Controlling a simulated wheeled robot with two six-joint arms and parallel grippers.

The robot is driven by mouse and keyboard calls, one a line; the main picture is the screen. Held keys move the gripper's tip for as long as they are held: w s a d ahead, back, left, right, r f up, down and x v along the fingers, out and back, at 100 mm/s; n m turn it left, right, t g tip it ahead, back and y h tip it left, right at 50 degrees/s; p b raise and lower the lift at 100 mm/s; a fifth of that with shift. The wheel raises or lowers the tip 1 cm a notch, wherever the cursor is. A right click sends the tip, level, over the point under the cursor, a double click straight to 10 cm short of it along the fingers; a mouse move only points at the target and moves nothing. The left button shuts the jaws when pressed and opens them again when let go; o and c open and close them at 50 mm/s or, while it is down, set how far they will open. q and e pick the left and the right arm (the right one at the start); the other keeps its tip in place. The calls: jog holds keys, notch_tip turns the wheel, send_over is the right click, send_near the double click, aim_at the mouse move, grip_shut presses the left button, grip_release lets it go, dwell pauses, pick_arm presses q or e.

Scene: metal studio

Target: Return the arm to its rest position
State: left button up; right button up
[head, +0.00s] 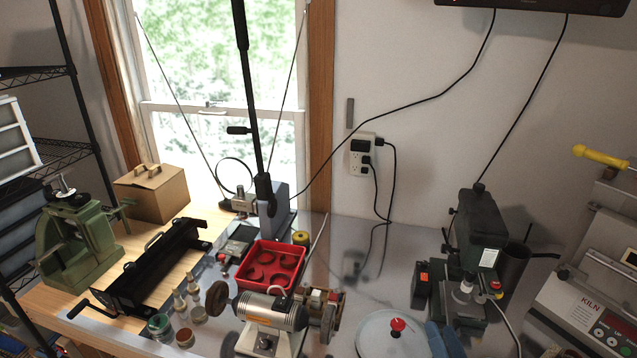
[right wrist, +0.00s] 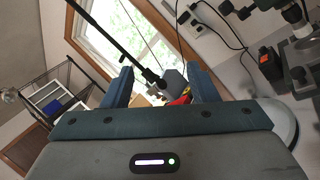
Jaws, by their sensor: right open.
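My right gripper (head: 443,332) shows only as blue finger parts at the bottom edge of the head view, right of the white round lid. In the right wrist view its two blue fingers (right wrist: 161,80) stand wide apart with nothing held between them. Past the fingertips, the window, a black rod and a bit of something red show. The rest of the right arm is hidden below the head view. My left gripper is in neither view.
A white lid with a red knob (head: 393,337) lies beside the right gripper. A bench grinder (head: 272,312), red tray (head: 271,265), black-green microscope-like machine (head: 478,235) and kiln (head: 590,305) crowd the bench. Some grey bench top is bare behind the lid.

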jog(key=s+d+f+m+g+h, duration=0.2)
jog(key=d+f+m+g+h, duration=0.3)
jog(key=m, duration=0.6)
jog(key=s+d+f+m+g+h, duration=0.25)
jog(key=d+m+h, duration=0.4)
jog(key=m, duration=0.35)
jog(key=s+a+f+m+g+y, duration=0.3)
jog(key=s+f+m+g, duration=0.15)
jog(key=s+f, duration=0.2)
jog(key=s+a+f+m+g+y, duration=0.3)
jog(key=s+f+g+y, duration=0.15)
jog(key=s, duration=0.35)
notch_tip(320, 180, down, 34)
jog(key=d+g+b, duration=0.2)
jog(key=d+b, duration=0.1)
jog(key=b, duration=0.2)
pick_arm(q)
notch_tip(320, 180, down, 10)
jog(key=b, duration=0.5)
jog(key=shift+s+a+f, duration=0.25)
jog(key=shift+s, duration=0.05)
pick_arm(e)
jog(key=s+f, duration=0.8)
jog(key=f, duration=0.5)
jog(key=s+d+f+g, duration=0.1)
jog(key=s+f, duration=0.8)
jog(key=f, duration=0.4)
jog(key=shift+s+m+h, duration=0.3)
jog(key=shift+m, duration=0.15)
